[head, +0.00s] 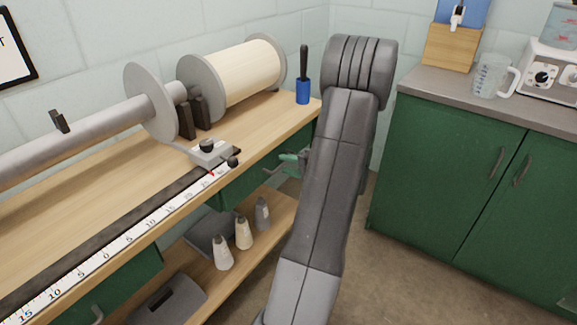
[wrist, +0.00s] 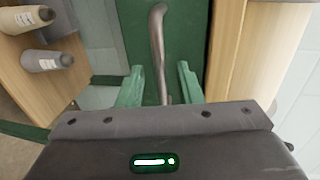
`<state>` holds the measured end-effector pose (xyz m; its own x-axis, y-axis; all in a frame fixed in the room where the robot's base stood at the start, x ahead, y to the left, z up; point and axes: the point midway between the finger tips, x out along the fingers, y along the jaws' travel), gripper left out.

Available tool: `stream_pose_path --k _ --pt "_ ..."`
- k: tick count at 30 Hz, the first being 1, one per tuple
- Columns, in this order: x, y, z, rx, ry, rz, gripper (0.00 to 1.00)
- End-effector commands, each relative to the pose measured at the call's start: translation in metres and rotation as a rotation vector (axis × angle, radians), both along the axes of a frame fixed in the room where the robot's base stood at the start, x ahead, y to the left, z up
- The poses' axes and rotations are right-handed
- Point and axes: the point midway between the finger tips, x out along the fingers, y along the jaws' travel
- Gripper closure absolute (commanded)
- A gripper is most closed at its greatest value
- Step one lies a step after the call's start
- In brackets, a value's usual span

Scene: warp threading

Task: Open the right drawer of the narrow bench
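The narrow bench (head: 100,210) has a wooden top. Its right drawer (head: 240,186) is a green front under the bench top, partly hidden by my arm; it looks shut. In the wrist view the green drawer front (wrist: 185,30) fills the upper middle, with its grey bar handle (wrist: 157,50) running lengthwise. My gripper (wrist: 160,88) is open, its two green fingers on either side of the handle with a gap on both sides. In the head view my gripper (head: 290,160) is at the drawer front, partly behind my arm.
The left drawer (head: 120,288) has its own handle (head: 97,314). Several cones (head: 243,233) stand on the lower shelf (head: 272,215). A roller with a cream spool (head: 240,72), a ruler (head: 120,240) and a blue brush cup (head: 303,91) are on top. Green cabinets (head: 450,170) stand right.

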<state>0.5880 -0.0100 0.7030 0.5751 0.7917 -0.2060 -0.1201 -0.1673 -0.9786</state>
Motion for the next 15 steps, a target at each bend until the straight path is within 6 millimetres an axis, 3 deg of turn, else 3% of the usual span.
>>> stream_pose_path --k 8,13,15 --pt "0.0013 0.0016 -0.0003 0.0 0.0 0.0 0.68" --pt "0.0012 0.0015 -0.0003 -0.001 -0.001 0.0 0.97" --pt "0.0012 0.0013 -0.0003 -0.001 -0.001 0.0 1.0"
